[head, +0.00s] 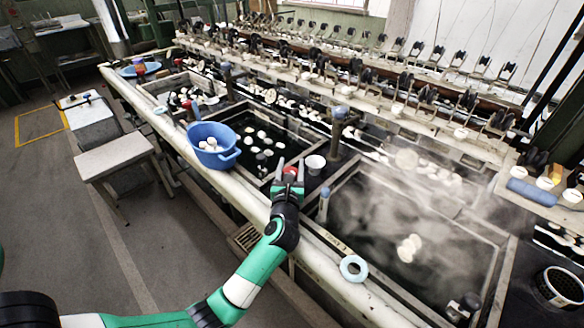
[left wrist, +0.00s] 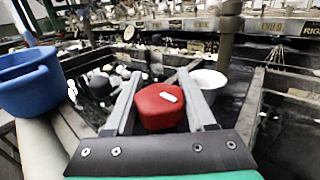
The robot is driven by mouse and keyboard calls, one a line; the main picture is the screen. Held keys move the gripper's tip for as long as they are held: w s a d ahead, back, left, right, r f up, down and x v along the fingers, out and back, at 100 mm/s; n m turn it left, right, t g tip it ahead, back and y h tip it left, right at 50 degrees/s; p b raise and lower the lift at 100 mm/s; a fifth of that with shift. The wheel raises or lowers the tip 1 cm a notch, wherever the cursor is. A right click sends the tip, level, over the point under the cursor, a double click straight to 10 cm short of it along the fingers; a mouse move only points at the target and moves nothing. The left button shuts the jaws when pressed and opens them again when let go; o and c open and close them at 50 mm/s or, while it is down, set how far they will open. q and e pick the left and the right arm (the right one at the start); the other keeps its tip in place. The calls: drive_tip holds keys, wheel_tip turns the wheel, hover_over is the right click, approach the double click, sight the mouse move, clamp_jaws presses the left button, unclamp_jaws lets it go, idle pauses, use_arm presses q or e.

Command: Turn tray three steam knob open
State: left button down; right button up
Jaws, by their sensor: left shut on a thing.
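A red knob (left wrist: 160,108) with a small white mark on its top sits between the two grey fingers of my left gripper (left wrist: 164,104) in the left wrist view. In the head view the knob (head: 290,171) shows as a small red patch at the near rim of the basins. My left gripper (head: 291,170) is shut on it. The steaming basin (head: 372,180) lies to the right, with a small label plate (head: 333,241) on its near edge, too small to read surely. My right gripper is not in view.
A blue bowl (head: 212,135) stands left of my gripper on the basin edge. A white cup (head: 315,163) stands close to its right. A pale blue ring (head: 353,268) lies on the near ledge. Steam drifts over the right basin. The floor at left has open room.

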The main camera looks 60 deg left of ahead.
use_arm(q)
drive_tip(key=shift+n+g, duration=0.3)
drive_tip(key=shift+g, duration=0.1)
drive_tip(key=shift+c, duration=1.1)
unclamp_jaws()
drive_tip(key=shift+s, duration=0.1)
drive_tip(key=shift+s+d+r, duration=0.1)
drive_tip(key=shift+d, duration=0.2)
drive_tip(key=p+v, duration=0.3)
drive_tip(key=v, duration=0.7)
drive_tip(key=shift+d+f, duration=0.1)
drive_tip(key=shift+f, duration=0.15)
drive_tip(key=shift+s+d, duration=0.2)
drive_tip(key=shift+d, duration=0.1)
